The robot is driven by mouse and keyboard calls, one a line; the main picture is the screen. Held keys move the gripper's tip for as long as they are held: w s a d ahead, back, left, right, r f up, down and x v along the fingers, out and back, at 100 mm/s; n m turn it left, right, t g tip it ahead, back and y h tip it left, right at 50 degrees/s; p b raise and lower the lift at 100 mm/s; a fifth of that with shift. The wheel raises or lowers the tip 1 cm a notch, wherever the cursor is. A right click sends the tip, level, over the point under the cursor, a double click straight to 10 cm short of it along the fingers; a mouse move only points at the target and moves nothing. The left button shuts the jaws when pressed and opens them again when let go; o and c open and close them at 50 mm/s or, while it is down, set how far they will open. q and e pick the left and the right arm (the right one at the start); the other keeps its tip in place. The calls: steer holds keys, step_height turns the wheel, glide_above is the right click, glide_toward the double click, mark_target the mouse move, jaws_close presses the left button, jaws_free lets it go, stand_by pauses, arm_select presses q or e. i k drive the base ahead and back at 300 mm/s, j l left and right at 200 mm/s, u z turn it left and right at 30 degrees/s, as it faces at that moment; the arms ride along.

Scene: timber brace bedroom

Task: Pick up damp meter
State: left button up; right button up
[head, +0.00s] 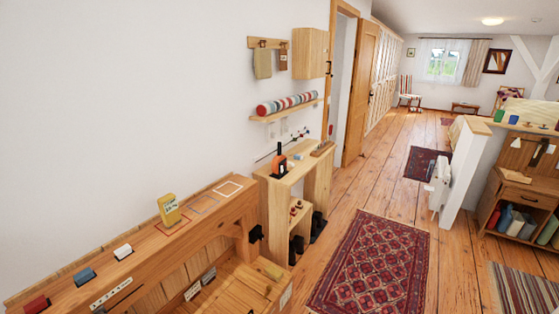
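A yellow hand-held device with a small dark-lettered face, which looks like the damp meter (169,209), stands upright on the top ledge of the wooden bench (224,211) at the lower left. It is at the near end of a row of outlined squares on that ledge. Nothing touches it from above or in front. Neither of my grippers shows in the head view.
A blue block (85,275), a white block (123,251) and a red block (37,304) sit along the same ledge. Beyond is a wooden console (296,172) with an orange-and-black item (279,161). A patterned rug (372,262) covers open floor to the right.

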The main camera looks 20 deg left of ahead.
mark_target(168, 204)
steer(key=u, duration=1.5)
